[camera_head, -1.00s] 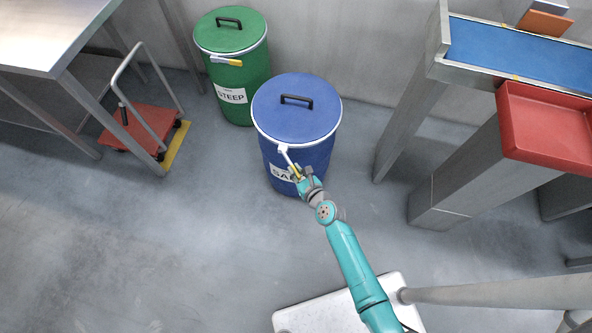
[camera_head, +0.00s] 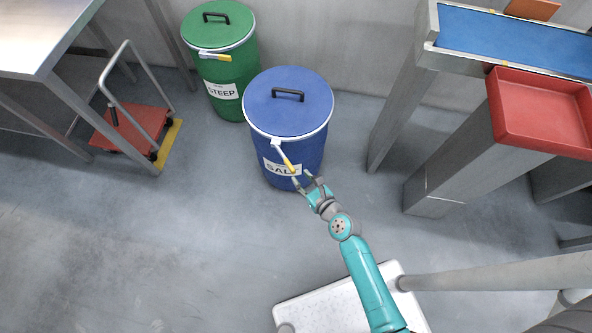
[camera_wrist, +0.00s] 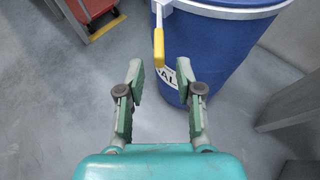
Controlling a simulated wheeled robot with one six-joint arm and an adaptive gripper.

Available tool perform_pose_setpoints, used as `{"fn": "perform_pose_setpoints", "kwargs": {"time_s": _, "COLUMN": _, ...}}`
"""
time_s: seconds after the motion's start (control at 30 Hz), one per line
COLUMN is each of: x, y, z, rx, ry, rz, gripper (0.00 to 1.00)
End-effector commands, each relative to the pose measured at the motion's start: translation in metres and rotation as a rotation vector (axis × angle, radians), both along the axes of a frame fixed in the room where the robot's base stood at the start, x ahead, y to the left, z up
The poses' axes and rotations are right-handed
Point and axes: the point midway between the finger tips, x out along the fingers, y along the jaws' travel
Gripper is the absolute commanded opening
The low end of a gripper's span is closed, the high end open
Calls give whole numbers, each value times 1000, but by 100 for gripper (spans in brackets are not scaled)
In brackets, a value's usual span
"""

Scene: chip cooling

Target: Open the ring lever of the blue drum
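The blue drum (camera_head: 289,109) stands on the floor with a black handle on its lid and a white label. Its ring lever (camera_head: 285,157) is white at the hinge with a yellow grip, and hangs out from the rim, slanting down over the label. In the wrist view the lever (camera_wrist: 159,48) points toward my gripper, its yellow end just beyond the fingertips. My gripper (camera_head: 309,182) is open and empty, in front of the drum. In the wrist view its two fingers (camera_wrist: 161,80) are spread wide, apart from the lever.
A green drum (camera_head: 222,82) with its lever along the rim stands behind left. A red cart (camera_head: 131,130) and a steel table (camera_head: 40,40) are at left. A conveyor (camera_head: 520,42) and a red tray (camera_head: 540,112) are at right. The floor at front left is clear.

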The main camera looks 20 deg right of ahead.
Motion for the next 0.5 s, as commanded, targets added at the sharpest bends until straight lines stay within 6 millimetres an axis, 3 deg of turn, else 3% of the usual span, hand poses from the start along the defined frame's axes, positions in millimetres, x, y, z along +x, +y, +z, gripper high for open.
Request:
{"fn": "perform_pose_setpoints", "kwargs": {"time_s": 0.2, "x": -22, "y": -5, "z": 9, "rx": 0, "ry": 0, "rz": -1, "gripper": 35}}
{"fn": "perform_pose_setpoints", "kwargs": {"time_s": 0.5, "x": -27, "y": -6, "z": 11, "rx": -1, "ry": 0, "rz": 1, "gripper": 35}}
